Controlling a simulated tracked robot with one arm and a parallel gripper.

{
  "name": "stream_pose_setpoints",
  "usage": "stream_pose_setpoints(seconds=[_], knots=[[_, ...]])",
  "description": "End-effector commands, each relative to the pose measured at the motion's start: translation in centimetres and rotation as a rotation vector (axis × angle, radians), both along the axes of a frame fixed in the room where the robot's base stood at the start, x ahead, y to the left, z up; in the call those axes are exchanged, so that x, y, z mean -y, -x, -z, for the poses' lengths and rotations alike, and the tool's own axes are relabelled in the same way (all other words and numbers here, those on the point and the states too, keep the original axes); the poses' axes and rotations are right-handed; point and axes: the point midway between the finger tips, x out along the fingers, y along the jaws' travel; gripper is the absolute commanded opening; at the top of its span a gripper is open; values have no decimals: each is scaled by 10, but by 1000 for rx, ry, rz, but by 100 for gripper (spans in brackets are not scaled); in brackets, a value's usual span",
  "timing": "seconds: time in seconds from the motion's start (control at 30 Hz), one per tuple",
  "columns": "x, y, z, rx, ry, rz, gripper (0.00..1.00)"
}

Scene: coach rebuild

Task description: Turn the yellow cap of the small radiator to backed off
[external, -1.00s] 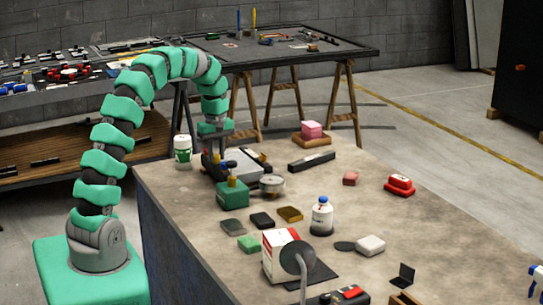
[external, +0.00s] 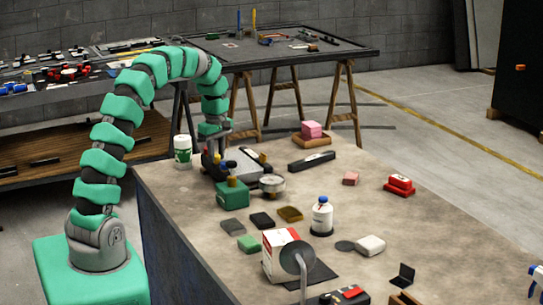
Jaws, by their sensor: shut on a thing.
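My gripper (external: 216,150) points straight down at the left end of a low grey block in a dark frame (external: 243,163), seemingly the small radiator, on the near bench. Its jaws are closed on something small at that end. The fingers hide what they hold; from its place it seems to be the yellow cap, but I cannot see its colour or its angle. A green box (external: 232,196) with a yellow knob on top stands just in front of the block. A round gauge (external: 272,184) lies to the right of the green box.
A white and green tub (external: 183,152) stands close left of my gripper. Dark, yellow and green blocks, a white bottle (external: 322,217) and a red and white carton (external: 278,255) stand nearer the camera. The bench's right part (external: 450,230) is mostly clear.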

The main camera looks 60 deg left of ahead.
Motion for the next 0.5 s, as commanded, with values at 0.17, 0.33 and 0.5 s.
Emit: stream_pose_setpoints(seconds=[0.17, 0.33, 0.5], knots=[[0, -1, -1, 3, -1, 1, 48], [0, -1, -1, 2, -1, 1, 48], [0, -1, -9, 5, -2, 1, 48]])
